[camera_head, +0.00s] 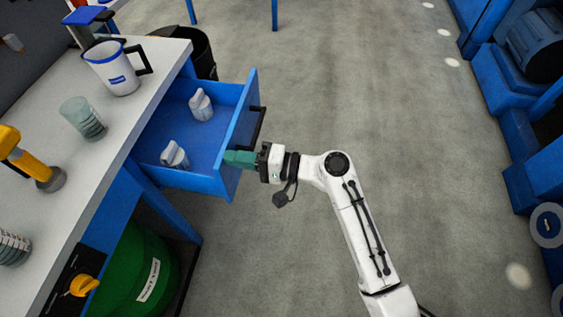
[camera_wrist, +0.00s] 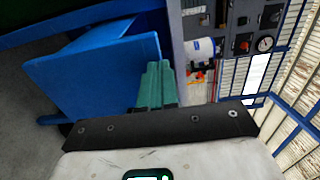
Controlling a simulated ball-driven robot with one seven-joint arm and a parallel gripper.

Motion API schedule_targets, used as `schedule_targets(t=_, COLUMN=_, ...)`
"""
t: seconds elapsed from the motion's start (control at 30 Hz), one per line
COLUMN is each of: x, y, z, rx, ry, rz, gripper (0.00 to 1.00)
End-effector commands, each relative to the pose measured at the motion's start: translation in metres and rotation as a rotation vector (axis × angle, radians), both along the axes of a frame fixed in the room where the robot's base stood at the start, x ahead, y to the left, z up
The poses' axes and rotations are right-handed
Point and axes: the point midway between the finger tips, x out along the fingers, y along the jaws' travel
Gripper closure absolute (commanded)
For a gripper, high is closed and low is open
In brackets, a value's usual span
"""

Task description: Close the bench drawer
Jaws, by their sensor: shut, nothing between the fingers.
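The blue bench drawer (camera_head: 215,180) stands pulled out from under the bench, in the head view. Two small white-grey items lie in it, one near the back (camera_head: 201,105) and one near the front (camera_head: 174,155). A dark handle (camera_head: 257,127) is on its outer front face. My gripper (camera_head: 228,158), with green fingers, is shut and empty, its tips at the near part of the drawer's front panel. In the wrist view the closed green fingers (camera_wrist: 157,84) overlap the blue drawer panel (camera_wrist: 95,75); whether they touch it I cannot tell.
The bench top (camera_head: 128,113) holds a white jug (camera_head: 115,68), a clear beaker (camera_head: 82,118) and a yellow tool (camera_head: 25,158). A green drum (camera_head: 133,262) stands below the bench. A black bin (camera_head: 190,45) is behind the drawer.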

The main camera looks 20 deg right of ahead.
Motion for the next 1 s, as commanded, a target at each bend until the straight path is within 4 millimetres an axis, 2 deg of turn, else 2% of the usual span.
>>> schedule_targets(t=0.03, x=0.009, y=0.015, z=0.001, rx=-0.001, ry=-0.003, rz=0.007, gripper=1.0)
schedule_targets(t=0.1, x=0.021, y=0.03, z=0.0, rx=0.0, ry=-0.004, rz=0.006, gripper=1.0)
schedule_targets(t=0.5, x=0.083, y=0.116, z=-0.002, rx=-0.001, ry=-0.003, rz=0.005, gripper=1.0)
schedule_targets(t=0.8, x=0.112, y=0.156, z=-0.002, rx=0.0, ry=0.0, rz=0.003, gripper=1.0)
schedule_targets(t=1.0, x=0.121, y=0.167, z=-0.001, rx=0.0, ry=0.0, rz=0.0, gripper=1.0)
